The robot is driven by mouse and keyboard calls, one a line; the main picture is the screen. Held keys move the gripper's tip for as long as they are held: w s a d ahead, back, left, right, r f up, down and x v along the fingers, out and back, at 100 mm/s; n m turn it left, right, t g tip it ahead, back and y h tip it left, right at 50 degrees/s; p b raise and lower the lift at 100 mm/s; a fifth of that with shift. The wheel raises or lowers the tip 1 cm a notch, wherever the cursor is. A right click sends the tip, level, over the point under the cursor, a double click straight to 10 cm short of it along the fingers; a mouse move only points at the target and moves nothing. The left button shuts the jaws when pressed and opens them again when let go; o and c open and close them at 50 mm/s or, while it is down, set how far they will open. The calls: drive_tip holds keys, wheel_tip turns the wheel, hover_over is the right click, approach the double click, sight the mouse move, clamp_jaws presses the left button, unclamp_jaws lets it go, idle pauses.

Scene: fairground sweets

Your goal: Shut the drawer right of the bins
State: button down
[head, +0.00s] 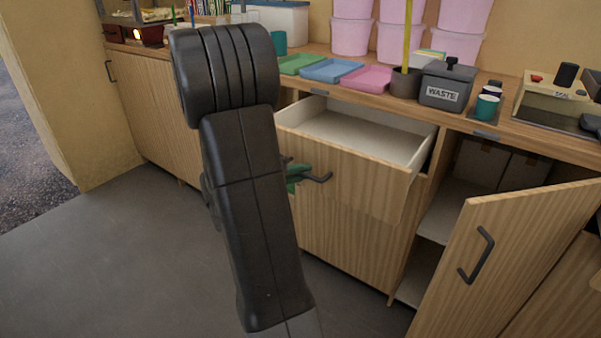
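A wooden drawer (345,174) with a pale, empty interior is pulled out from under the counter, in the middle of the head view. Its dark bar handle (322,178) is on the front panel. My dark arm stands in front of the drawer's left part and hides it. Only a small green and dark part of my gripper (297,174) shows past the arm, at the drawer front close to the handle. Whether it touches the handle, and whether its fingers are open, I cannot tell. No bins show beside the drawer at its level.
A cabinet door (520,260) stands open at the right, jutting into the floor space. The counter holds coloured trays (327,71), a grey waste box (446,87), a teal cup (487,107) and stacked pink tubs (350,37). The grey floor (100,250) at left is clear.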

sight(349, 145)
drive_tip(key=w+d+b, duration=0.2)
drive_tip(key=w+d, duration=0.2)
drive_tip(key=w, duration=0.2)
drive_tip(key=w+d+b, duration=0.2)
drive_tip(key=w+d, duration=0.3)
drive_tip(key=w, duration=0.2)
drive_tip(key=w+d+b, duration=0.3)
drive_tip(key=w+d, duration=0.2)
drive_tip(key=w, duration=0.1)
drive_tip(key=shift+w+d, duration=0.25)
drive_tip(key=shift+w, duration=0.15)
drive_tip(key=shift+w+d, duration=0.3)
drive_tip(key=shift+w, duration=0.15)
drive_tip(key=shift+r, duration=0.15)
drive_tip(key=c, duration=1.5)
unclamp_jaws()
drive_tip(key=shift+w, duration=0.15)
drive_tip(key=shift+c, duration=0.2)
drive_tip(key=shift+o, duration=0.3)
